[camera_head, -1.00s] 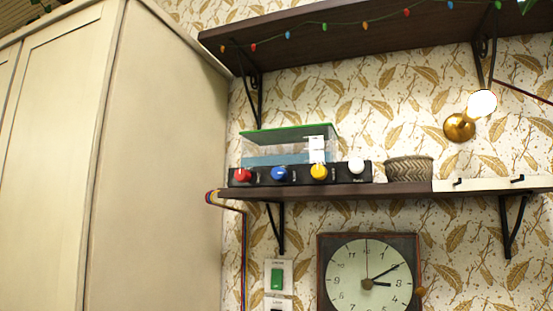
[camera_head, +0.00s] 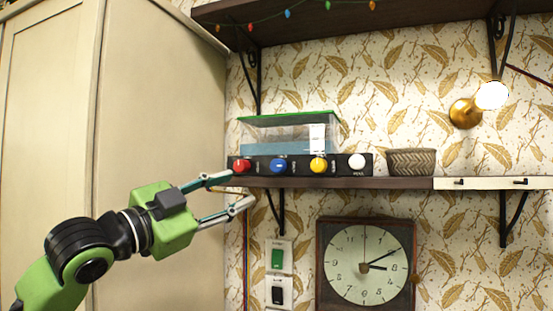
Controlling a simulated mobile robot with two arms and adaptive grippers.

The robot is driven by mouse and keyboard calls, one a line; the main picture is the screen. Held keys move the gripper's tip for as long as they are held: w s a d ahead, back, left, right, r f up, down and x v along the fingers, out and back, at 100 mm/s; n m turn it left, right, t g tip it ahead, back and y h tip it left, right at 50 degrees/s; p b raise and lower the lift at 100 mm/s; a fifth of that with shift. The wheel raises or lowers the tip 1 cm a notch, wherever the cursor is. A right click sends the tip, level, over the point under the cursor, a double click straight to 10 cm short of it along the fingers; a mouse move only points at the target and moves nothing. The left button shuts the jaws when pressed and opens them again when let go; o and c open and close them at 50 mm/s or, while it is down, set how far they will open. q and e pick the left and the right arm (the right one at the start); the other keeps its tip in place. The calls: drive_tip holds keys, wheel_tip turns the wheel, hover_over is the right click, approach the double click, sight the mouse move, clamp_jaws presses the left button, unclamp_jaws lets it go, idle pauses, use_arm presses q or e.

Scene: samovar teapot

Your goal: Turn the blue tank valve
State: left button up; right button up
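The blue valve (camera_head: 278,165) is a round knob on the front of a black panel (camera_head: 300,169), between a red knob (camera_head: 241,165) and a yellow knob (camera_head: 318,165). A clear tank (camera_head: 288,135) with a green rim and bluish contents stands behind the panel. My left gripper (camera_head: 242,190) is open, its two fingers spread and pointing right. Its upper fingertip is near the red knob, left of the blue valve; I cannot tell whether it touches anything. Nothing shows between the fingers. My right gripper is not in view.
The panel sits on a dark wall shelf (camera_head: 390,183) with a woven bowl (camera_head: 411,162) to its right. A black bracket (camera_head: 275,214) and a clock (camera_head: 367,264) are below. A tall cabinet (camera_head: 160,110) stands at left. A lit lamp (camera_head: 466,112) is at right.

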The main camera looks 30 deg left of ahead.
sight(274, 167)
use_arm(q)
drive_tip(key=shift+m, duration=0.3)
drive_tip(key=p+x, duration=0.4)
drive_tip(key=r+p+x, duration=0.1)
drive_tip(key=p+x, duration=0.3)
drive_tip(key=d+r+p+x, duration=0.1)
drive_tip(key=p+x, duration=0.3)
drive_tip(key=shift+s+r, duration=0.15)
drive_tip(key=shift+s, duration=0.1)
drive_tip(key=shift+w+d+p, duration=0.1)
drive_tip(key=shift+w+p, duration=0.25)
drive_tip(key=shift+w, duration=0.3)
clamp_jaws()
